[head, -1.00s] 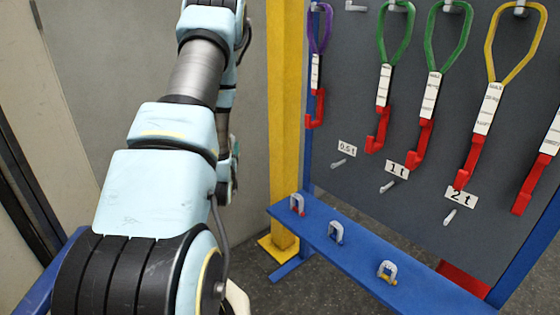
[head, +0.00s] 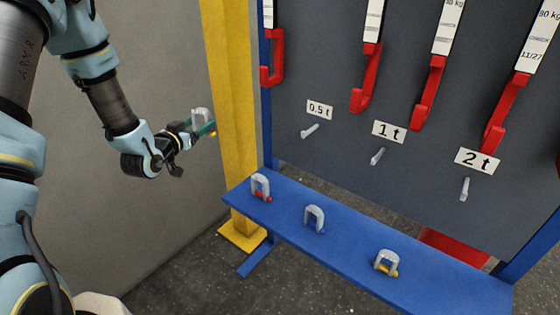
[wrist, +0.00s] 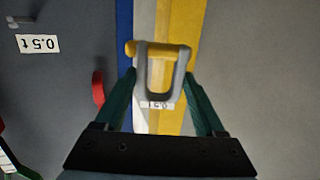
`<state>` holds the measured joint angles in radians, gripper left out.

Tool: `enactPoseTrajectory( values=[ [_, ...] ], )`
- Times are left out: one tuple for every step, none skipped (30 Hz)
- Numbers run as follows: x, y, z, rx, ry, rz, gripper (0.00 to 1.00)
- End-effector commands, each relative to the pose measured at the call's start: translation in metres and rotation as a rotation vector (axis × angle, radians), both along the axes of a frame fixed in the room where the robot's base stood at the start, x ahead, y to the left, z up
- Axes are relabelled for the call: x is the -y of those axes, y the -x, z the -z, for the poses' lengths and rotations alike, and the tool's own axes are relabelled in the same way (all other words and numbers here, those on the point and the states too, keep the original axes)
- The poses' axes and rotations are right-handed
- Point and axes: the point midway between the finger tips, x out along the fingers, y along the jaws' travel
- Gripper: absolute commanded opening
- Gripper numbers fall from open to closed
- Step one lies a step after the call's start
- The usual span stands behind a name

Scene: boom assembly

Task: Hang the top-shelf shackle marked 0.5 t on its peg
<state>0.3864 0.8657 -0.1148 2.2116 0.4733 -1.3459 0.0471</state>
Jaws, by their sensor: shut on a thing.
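My gripper (head: 204,128) is in front of the yellow post, left of the board, in the head view. It is shut on a grey shackle (head: 200,115), held well above the bench. In the wrist view the shackle (wrist: 141,80) sits between the green fingers of my gripper (wrist: 160,80), with a yellow pin (wrist: 158,49) and a small tag (wrist: 157,105) that seems to read 0.5 t. The 0.5 t sign (head: 320,110) is on the board, with an empty peg (head: 310,131) under it, to the right of my gripper. The sign also shows upside down in the wrist view (wrist: 38,44).
Several red hooks hang above the pegs, one (head: 272,60) near the 0.5 t sign. The 1 t peg (head: 377,156) and 2 t peg (head: 464,189) are empty. Three shackles stand on the blue shelf (head: 345,247) below. The yellow post (head: 232,100) is beside the board.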

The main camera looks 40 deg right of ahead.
Motion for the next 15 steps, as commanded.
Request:
enactPoseTrajectory(
  values=[
    [0.024, 0.016, 0.013, 0.000, -0.002, 0.070, 0.00],
    [0.037, 0.027, 0.018, -0.004, -0.008, 0.114, 0.00],
    [0.054, 0.041, 0.023, -0.008, -0.015, 0.172, 0.00],
    [0.066, 0.053, 0.026, -0.010, -0.020, 0.214, 0.00],
    [0.077, 0.064, 0.030, -0.012, -0.025, 0.256, 0.00],
    [0.092, 0.079, 0.034, -0.014, -0.032, 0.311, 0.00],
    [0.102, 0.089, 0.037, -0.015, -0.037, 0.349, 0.00],
    [0.111, 0.100, 0.039, -0.016, -0.042, 0.387, 0.00],
    [0.121, 0.114, 0.043, -0.019, -0.049, 0.433, 0.00],
    [0.128, 0.124, 0.045, -0.021, -0.054, 0.466, 0.00],
    [0.135, 0.133, 0.047, -0.022, -0.058, 0.494, 0.00],
    [0.142, 0.143, 0.049, -0.022, -0.064, 0.529, 0.00],
    [0.146, 0.150, 0.050, -0.021, -0.067, 0.551, 0.00],
    [0.150, 0.156, 0.051, -0.023, -0.069, 0.571, 0.00],
    [0.154, 0.163, 0.052, -0.024, -0.074, 0.594, 0.00]
  ],
)
